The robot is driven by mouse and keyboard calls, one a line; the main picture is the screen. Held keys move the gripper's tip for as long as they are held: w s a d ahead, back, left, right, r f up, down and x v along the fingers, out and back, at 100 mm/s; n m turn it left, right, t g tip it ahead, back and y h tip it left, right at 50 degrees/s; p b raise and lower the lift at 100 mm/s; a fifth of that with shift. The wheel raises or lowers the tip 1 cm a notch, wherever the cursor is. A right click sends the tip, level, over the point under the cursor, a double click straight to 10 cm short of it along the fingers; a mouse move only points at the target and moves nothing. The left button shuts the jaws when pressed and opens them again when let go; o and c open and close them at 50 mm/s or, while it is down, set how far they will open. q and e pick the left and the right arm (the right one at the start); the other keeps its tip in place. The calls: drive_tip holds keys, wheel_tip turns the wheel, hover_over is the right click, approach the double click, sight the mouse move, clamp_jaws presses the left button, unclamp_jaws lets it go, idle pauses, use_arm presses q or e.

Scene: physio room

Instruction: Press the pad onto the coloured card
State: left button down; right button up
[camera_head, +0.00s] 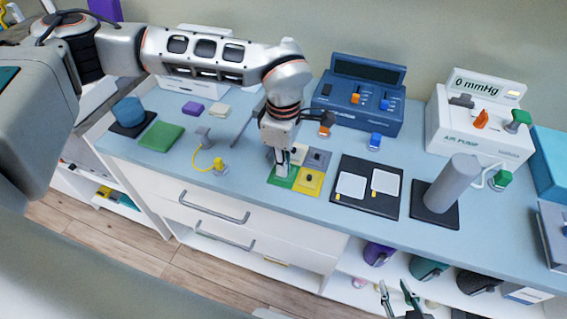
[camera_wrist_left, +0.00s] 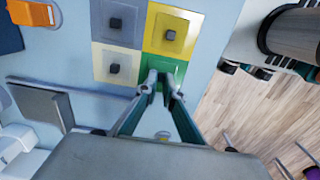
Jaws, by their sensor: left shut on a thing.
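A card of four coloured squares lies on the blue worktop: green (camera_head: 291,184), yellow (camera_head: 309,183), grey-blue (camera_head: 318,158) and pale beige (camera_head: 301,151). In the left wrist view, the yellow (camera_wrist_left: 190,22), grey-blue (camera_wrist_left: 133,35) and beige (camera_wrist_left: 105,70) squares each show a small dark knob at the middle. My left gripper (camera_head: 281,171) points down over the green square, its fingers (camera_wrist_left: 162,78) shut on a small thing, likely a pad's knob. The fingers hide it, so I cannot tell whether a pad touches the green square. My right gripper (camera_head: 398,297) is open and empty at the bottom.
A dark board (camera_head: 372,209) with two white pads lies right of the card. Behind stand a blue console (camera_head: 345,108) and a white air pump (camera_head: 470,140). A grey cylinder (camera_head: 455,177) stands further right. A green block (camera_head: 161,136) lies at left.

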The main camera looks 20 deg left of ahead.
use_arm(q)
drive_tip(key=c, duration=2.1)
unclamp_jaws()
drive_tip(key=shift+r+p, duration=1.2)
drive_tip(key=shift+r, duration=0.85)
drive_tip(key=shift+r+p, duration=0.8)
drive_tip(key=shift+r, duration=0.7)
